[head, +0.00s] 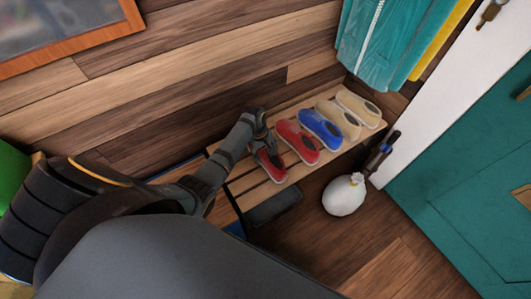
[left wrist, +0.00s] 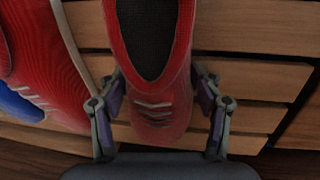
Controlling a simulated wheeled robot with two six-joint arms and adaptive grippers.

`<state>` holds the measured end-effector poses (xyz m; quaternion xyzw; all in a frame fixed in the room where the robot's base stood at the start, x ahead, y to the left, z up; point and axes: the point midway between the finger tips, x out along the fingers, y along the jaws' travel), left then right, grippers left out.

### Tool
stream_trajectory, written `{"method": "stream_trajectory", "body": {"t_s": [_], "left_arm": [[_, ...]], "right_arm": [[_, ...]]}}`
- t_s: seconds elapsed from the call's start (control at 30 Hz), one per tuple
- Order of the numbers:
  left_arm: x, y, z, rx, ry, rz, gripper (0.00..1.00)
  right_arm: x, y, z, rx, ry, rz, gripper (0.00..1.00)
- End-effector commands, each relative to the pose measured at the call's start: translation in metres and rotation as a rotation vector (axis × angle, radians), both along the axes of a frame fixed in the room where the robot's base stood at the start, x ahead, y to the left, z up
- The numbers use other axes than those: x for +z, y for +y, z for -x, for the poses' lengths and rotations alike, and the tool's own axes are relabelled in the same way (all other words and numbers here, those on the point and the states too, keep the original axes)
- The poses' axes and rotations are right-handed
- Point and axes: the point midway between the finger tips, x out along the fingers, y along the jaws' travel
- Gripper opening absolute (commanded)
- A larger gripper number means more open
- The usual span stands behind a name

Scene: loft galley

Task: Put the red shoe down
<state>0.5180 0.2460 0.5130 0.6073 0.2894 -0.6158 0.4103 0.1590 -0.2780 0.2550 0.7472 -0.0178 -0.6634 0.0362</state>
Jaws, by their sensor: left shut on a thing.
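My left gripper (head: 262,145) is shut on a red shoe (head: 271,163) at the left part of a slatted wooden rack (head: 247,182). In the left wrist view, the fingers (left wrist: 160,115) stand on both sides of the held red shoe (left wrist: 155,95) near its laces, with rack slats (left wrist: 250,80) below. I cannot tell whether its sole touches the slats. Another red shoe (head: 298,141) lies just right of it, and also shows at the left of the wrist view (left wrist: 45,65). My right gripper is not in view.
A blue shoe (head: 320,129) and two cream shoes (head: 338,119) (head: 359,108) fill the rack further right. A white sack (head: 344,195) stands on the floor in front, near a dark tray (head: 273,207). Coats (head: 385,40) hang above. A teal door (head: 470,150) is at right.

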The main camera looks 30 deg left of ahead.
Motion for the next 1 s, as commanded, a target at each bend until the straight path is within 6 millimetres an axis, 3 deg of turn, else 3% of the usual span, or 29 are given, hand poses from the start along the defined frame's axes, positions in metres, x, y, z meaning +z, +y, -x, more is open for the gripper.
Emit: {"method": "stream_trajectory", "body": {"t_s": [0.07,0.1,0.23,0.63,1.0], "left_arm": [[-0.002,0.000,0.000,0.000,0.000,0.000,0.25],[-0.002,0.000,0.000,0.000,0.000,0.000,0.71],[-0.002,0.000,0.000,0.000,0.000,0.000,0.89],[0.005,0.001,0.000,0.000,0.000,-0.001,0.89],[0.089,0.014,0.006,0.001,-0.002,-0.002,0.89]], "right_arm": [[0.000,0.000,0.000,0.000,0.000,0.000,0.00],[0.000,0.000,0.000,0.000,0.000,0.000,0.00],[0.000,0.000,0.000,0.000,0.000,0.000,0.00],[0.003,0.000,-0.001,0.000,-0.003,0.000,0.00],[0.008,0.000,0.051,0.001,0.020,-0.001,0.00]]}}
